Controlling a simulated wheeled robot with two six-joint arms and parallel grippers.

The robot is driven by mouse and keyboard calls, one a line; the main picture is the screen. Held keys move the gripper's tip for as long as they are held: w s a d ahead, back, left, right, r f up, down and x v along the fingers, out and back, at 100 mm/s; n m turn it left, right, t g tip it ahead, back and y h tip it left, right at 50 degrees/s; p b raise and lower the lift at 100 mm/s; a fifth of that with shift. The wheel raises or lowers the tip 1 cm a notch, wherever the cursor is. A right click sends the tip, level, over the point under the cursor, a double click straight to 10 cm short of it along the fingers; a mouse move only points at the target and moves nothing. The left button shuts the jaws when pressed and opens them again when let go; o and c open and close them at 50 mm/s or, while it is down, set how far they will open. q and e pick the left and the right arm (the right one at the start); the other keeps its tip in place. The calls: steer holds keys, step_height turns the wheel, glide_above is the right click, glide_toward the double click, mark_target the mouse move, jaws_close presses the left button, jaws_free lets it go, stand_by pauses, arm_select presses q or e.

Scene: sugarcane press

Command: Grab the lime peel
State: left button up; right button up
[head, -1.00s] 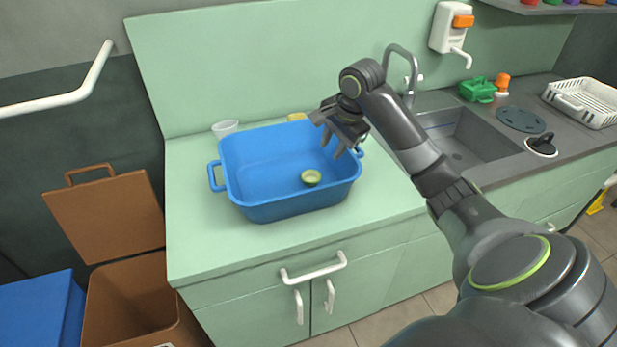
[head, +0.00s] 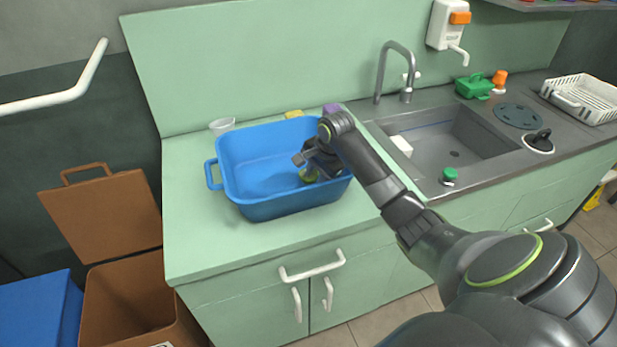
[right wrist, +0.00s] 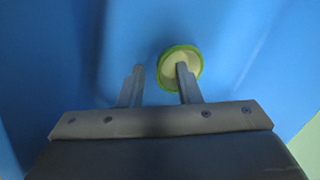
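The lime peel (head: 306,177) is a small green cup with a pale inside, lying in the blue basin (head: 235,184) toward its right side. My right gripper (head: 312,167) is lowered into the basin and partly covers the peel in the head view. In the right wrist view the gripper (right wrist: 160,68) is open, with a gap between its two fingers. The right-hand finger overlaps the open face of the peel (right wrist: 193,58). I cannot tell whether it touches it. The left-hand finger is apart from the peel. My left gripper is not in view.
The basin walls surround the gripper. A clear cup (head: 222,126), a yellow item (head: 294,114) and a purple item (head: 332,108) stand behind the basin. The sink (head: 462,140) with a faucet (head: 393,72) lies to the right. A brown bin (head: 135,300) stands at lower left.

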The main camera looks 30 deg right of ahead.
jaws_close()
stand_by(0.4)
steer(key=shift+r, duration=0.1)
